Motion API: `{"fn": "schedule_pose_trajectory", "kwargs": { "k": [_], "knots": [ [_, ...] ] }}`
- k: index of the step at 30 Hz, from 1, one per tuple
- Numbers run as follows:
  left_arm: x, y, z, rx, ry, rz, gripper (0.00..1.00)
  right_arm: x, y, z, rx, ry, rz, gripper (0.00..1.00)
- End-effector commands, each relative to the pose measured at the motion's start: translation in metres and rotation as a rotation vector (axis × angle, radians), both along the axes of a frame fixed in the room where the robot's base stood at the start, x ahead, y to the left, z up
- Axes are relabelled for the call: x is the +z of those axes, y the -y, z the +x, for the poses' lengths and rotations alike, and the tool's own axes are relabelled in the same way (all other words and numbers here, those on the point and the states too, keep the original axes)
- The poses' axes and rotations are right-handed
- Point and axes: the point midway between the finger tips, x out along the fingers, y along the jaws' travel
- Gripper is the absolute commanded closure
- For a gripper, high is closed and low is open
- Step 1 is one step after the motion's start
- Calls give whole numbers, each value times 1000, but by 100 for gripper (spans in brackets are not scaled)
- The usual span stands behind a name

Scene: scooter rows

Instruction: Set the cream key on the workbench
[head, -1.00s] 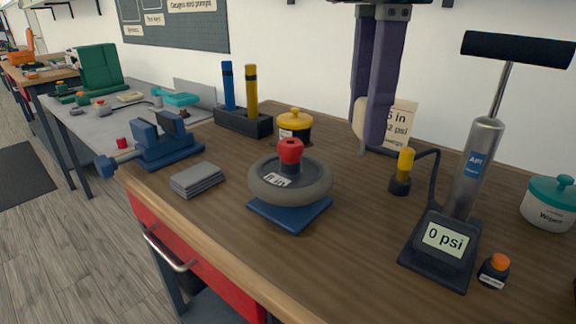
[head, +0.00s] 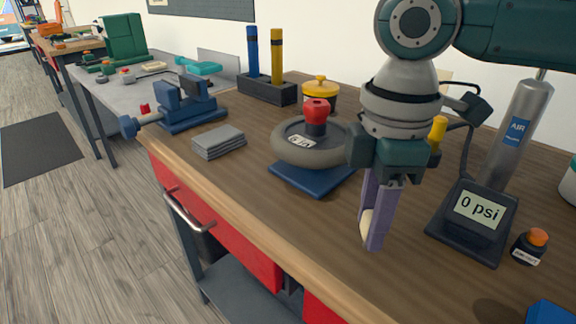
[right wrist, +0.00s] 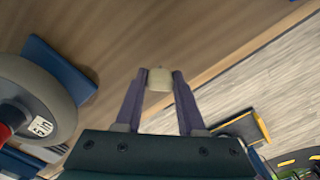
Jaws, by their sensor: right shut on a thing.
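My right gripper (head: 378,225) is shut on the cream key (head: 366,224), a small pale piece partly hidden between the purple fingers. In the right wrist view the key (right wrist: 160,78) sits between the two fingertips. In the head view the fingers point down over the wooden top of the workbench (head: 300,225), near its front edge. I cannot tell whether the key touches the wood. My left gripper is not in view.
A grey wheel (head: 290,146) on a blue pad (head: 315,178) stands left of the gripper. The pump (head: 470,225) reading 0 psi and an orange-capped bottle (head: 528,247) are to the right. Grey cloths (head: 218,141) and a blue vise (head: 185,105) are farther left. Bare wood lies around the fingers.

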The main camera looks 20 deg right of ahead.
Motion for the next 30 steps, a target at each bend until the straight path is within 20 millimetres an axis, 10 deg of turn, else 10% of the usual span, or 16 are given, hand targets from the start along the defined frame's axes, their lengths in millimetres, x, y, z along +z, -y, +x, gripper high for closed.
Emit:
{"fn": "schedule_pose_trajectory", "kwargs": {
  "k": [13,14,15,22,30],
  "knots": [
    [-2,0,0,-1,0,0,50,-11,0,0,1,1,0,100],
    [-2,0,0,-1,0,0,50,-12,0,0,1,1,0,60],
    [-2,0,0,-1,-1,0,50,-11,0,0,1,2,0,56],
    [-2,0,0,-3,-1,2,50,-11,0,0,1,2,-1,32],
    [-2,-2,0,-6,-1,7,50,-9,0,1,1,3,-1,32]
  ]
}}
